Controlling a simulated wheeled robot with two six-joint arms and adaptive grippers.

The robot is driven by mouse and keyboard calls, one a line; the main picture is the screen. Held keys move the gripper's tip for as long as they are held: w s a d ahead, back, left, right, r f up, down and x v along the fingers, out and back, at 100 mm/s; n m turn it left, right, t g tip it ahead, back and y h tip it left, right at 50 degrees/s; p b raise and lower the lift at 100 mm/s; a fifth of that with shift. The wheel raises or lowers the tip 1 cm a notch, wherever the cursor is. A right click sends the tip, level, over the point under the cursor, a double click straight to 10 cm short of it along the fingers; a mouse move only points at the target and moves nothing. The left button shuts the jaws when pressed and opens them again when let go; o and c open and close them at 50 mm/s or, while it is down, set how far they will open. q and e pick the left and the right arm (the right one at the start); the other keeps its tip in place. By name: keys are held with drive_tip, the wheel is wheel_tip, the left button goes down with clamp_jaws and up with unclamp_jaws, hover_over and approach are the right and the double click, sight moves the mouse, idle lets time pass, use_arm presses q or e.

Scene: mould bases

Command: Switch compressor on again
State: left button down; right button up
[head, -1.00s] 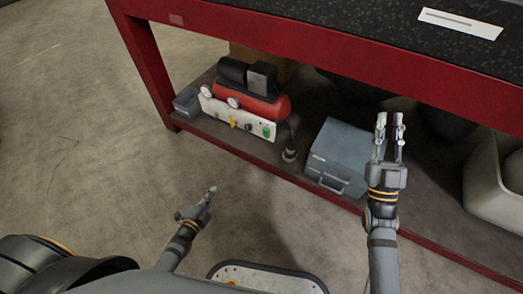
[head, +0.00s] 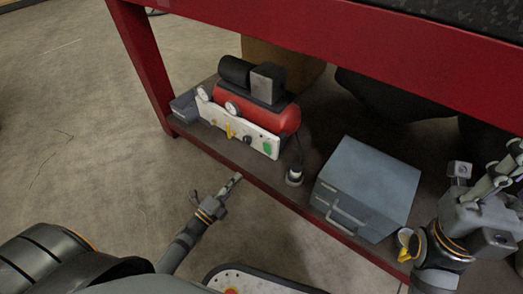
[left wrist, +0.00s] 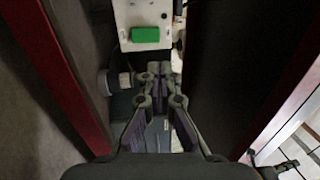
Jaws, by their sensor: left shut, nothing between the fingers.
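The compressor, with a red tank (head: 262,112) and black motor, stands on the bench's low shelf. Its pale front panel (head: 212,116) carries two gauges, a yellow lever (head: 229,131), a dark knob and a green button (head: 268,147). My left gripper (head: 237,178) is below and in front of the panel, apart from it, with its fingers shut and empty. In the left wrist view the shut fingertips (left wrist: 156,68) point toward the green button (left wrist: 146,34) on the panel. My right gripper (head: 510,160) is at the right edge, partly cut off; its finger gap is unclear.
A blue-grey case (head: 368,178) with a handle sits right of the compressor. A dark cable runs to a small round piece (head: 294,175) between them. A small grey box (head: 185,106) is at the left. The red bench frame (head: 330,40) overhangs the shelf.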

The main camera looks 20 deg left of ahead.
sight(265, 145)
use_arm(q)
drive_tip(key=b+x, duration=0.4)
drive_tip(key=x, duration=1)
drive_tip(key=shift+b, duration=0.3)
